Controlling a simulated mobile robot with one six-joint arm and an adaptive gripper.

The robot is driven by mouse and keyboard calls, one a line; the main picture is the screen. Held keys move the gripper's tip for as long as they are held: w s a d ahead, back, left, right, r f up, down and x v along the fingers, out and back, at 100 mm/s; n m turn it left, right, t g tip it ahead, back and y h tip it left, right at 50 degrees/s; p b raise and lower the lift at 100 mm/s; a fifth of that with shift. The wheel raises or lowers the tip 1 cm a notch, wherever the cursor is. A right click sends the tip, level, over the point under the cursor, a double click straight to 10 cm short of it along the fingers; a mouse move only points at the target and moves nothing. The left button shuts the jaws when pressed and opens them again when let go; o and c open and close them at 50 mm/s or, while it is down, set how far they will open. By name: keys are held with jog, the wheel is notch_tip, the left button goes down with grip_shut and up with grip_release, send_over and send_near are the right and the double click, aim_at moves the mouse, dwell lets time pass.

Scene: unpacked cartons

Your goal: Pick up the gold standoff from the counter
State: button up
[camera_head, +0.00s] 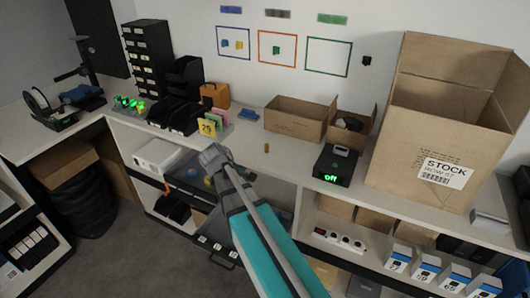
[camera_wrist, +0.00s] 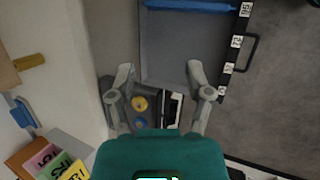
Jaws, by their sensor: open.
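The gold standoff (camera_head: 266,148) is a small upright cylinder on the white counter (camera_head: 238,150), near its front edge, in the head view. In the wrist view the gold standoff (camera_wrist: 29,62) shows at the far left on the counter. My gripper (camera_head: 212,156) is to the left of the standoff, at the counter's front edge. In the wrist view my gripper (camera_wrist: 160,70) has its two fingers wide apart, with nothing held between them. An open drawer and floor show beyond the fingers.
Small colored cards (camera_head: 211,123) stand behind my gripper. A blue item (camera_head: 248,115) and an open carton (camera_head: 295,118) lie behind the standoff. A black box with a green "off" display (camera_head: 334,166) stands to its right. An open drawer (camera_wrist: 185,50) juts out below the counter.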

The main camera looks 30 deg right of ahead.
jog(key=w+d+r+n+h+b, duration=0.1)
jog(key=w+d+r+n+h, duration=0.1)
jog(key=w, duration=0.5)
jog(key=w+d+r+n+t+h+b, duration=0.1)
jog(key=w+r+n+h, duration=0.3)
jog(key=n, duration=0.5)
jog(key=w+d+h, duration=0.1)
jog(key=w+h, duration=0.1)
jog(key=w, duration=0.1)
jog(key=shift+w+r+b, duration=0.15)
jog(key=shift+w+b, duration=0.15)
jog(key=shift+w, duration=0.05)
jog(key=shift+d, duration=0.1)
jog(key=b, duration=0.3)
send_near(267, 145)
jog(key=x, duration=0.4)
jog(key=shift+f, duration=0.3)
jog(key=shift+w+d+f, duration=0.1)
jog(key=shift+d, duration=0.35)
jog(key=shift+b+x, duration=1.15)
jog(key=shift+x, duration=1.45)
jog(key=shift+w+a, duration=0.1)
